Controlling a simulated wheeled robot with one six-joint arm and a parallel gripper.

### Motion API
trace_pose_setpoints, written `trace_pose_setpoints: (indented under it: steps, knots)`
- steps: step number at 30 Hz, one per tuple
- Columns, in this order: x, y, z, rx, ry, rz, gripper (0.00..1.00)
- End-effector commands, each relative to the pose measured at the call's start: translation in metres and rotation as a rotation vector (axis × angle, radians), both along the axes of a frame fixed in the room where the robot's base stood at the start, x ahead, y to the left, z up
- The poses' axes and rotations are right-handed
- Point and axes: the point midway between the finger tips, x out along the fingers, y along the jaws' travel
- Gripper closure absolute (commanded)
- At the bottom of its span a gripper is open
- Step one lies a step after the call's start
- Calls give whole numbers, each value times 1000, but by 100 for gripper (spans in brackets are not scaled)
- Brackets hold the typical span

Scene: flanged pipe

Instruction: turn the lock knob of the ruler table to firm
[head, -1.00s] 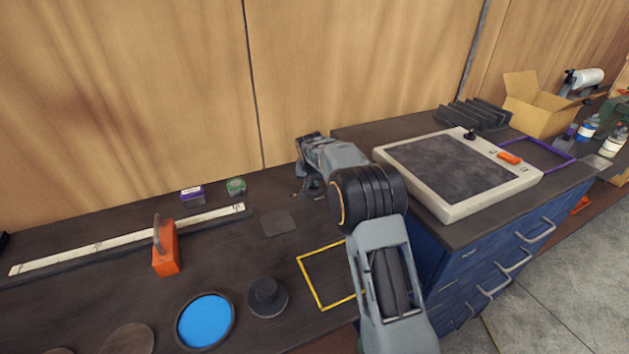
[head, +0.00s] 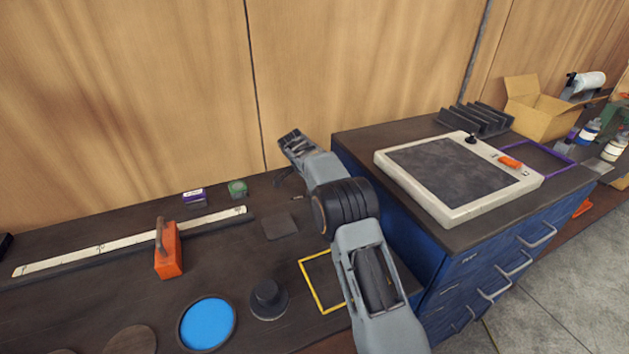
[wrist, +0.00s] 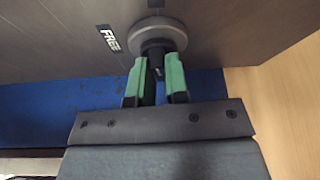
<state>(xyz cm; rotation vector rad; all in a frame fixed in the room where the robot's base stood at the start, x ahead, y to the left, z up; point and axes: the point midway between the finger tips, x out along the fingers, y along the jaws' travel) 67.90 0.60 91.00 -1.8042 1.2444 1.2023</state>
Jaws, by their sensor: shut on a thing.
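The lock knob (wrist: 158,38) is a round grey disc with a darker grip in the wrist view, standing on a dark surface. A white label reading FREE (wrist: 109,39) lies to its left. My gripper (wrist: 159,72), with green finger pads, is shut on the knob's grip, one finger on each side. In the head view my arm reaches to the back of the dark ruler table (head: 235,290), beside the blue cabinet. The knob is hidden there. A long white ruler (head: 130,241) lies along the table.
The blue cabinet (head: 395,240) rises close on the right of my arm, with a cream-framed panel (head: 455,208) on top. An orange block with a handle (head: 168,258), a blue disc (head: 207,322) and a black knobbed disc (head: 268,300) stand on the table. A wooden wall closes the back.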

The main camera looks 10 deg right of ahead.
Motion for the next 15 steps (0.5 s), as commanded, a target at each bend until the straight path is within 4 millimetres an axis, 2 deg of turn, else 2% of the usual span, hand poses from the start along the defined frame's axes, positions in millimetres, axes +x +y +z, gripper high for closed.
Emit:
trace_pose_setpoints:
  steps: [6, 15]
  knots:
    - [0, 1, -3, 2, 8, -108, 100]
    - [0, 1, -4, 3, 7, -176, 100]
